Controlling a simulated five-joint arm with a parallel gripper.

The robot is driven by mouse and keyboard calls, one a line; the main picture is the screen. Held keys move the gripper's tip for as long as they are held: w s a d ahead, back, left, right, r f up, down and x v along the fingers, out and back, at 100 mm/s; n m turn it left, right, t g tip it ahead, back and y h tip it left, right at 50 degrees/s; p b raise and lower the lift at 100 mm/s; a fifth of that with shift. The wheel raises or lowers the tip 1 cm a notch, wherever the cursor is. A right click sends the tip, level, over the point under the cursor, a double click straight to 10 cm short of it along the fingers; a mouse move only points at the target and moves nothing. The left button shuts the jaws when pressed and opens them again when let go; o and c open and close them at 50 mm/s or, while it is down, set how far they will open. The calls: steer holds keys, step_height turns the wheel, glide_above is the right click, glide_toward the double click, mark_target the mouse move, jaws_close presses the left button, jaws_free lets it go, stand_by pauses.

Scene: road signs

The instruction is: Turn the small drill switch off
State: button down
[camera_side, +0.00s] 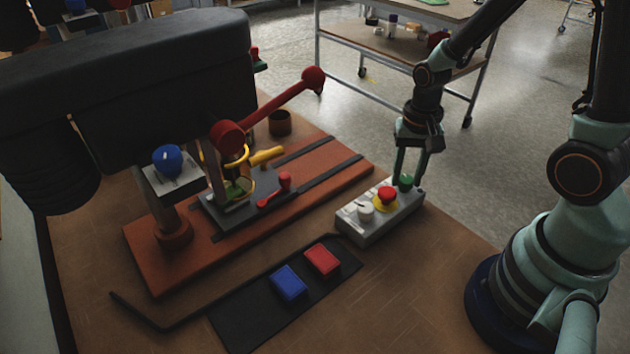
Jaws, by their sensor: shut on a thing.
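A grey control box (375,228) stands on the table, right of the drill press. On its top, from left to right, are a white rotary knob (366,210), a red mushroom button on a yellow collar (386,197) and a green button (405,182). My gripper (409,182) points down at the right end of the box. Its two fingers are on either side of the green button and appear shut on it. Which of these controls is the small drill switch cannot be told. The fingers partly hide the right end of the box.
The drill press (130,80) fills the left, with a red-handled lever (275,105) and a brown base (318,195). A yellow-handled clamp (266,156) sits on it. A black pad (240,328) in front holds blue (288,282) and red (321,260) blocks. The front right tabletop is clear.

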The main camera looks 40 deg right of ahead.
mark_target(407, 179)
stand_by(0.4)
steer(key=c, duration=0.7)
jaws_free()
steer(key=shift+c, duration=0.2)
steer(key=shift+r, duration=0.15)
step_height(407, 179, up, 12)
steer(key=a+r+n+t, duration=0.4)
steer(key=r+n+t, duration=0.1)
steer(key=r+n, duration=0.2)
steer(key=shift+s+a+r+n+t, duration=0.25)
steer(key=shift+s+n, duration=0.2)
steer(key=shift+n, duration=0.45)
